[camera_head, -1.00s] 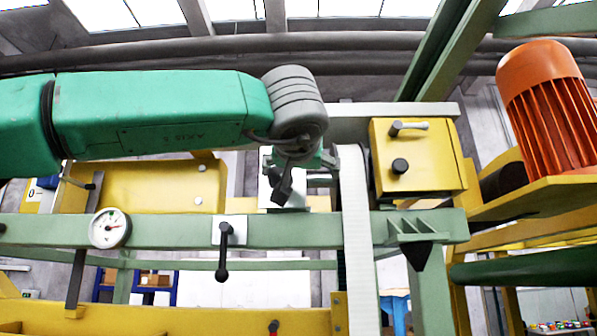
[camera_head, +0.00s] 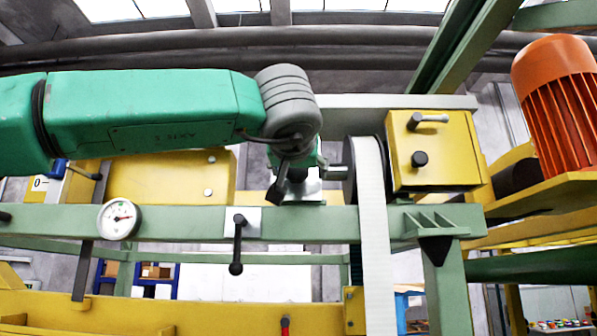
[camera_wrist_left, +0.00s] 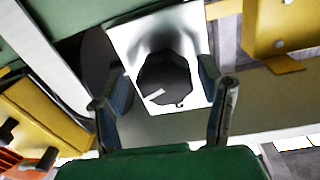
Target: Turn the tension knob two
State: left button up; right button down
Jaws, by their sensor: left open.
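The knob (camera_wrist_left: 165,82) is round and black with a white pointer mark, and sits on a white plate (camera_wrist_left: 190,50) in the left wrist view. The pointer mark points to the lower left there. My left gripper (camera_wrist_left: 164,78) is open, with one finger on each side of the knob; I cannot tell whether they touch it. In the head view my left gripper (camera_head: 300,178) is in front of the white plate (camera_head: 305,192) above the green beam, and mostly hides the knob. My right gripper is in neither view.
A black lever (camera_head: 237,245) hangs from the green beam (camera_head: 330,222), with a gauge (camera_head: 118,219) to its left. A white belt (camera_head: 373,230) runs down just right of the gripper. A yellow box (camera_head: 432,155) and an orange motor (camera_head: 560,90) are farther right.

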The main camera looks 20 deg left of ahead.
pick_arm(q)
jog(key=shift+s+d+f, duration=0.1)
jog(key=shift+s, duration=0.05)
jog(key=v, duration=1.1)
jog(key=shift+s, duration=0.25)
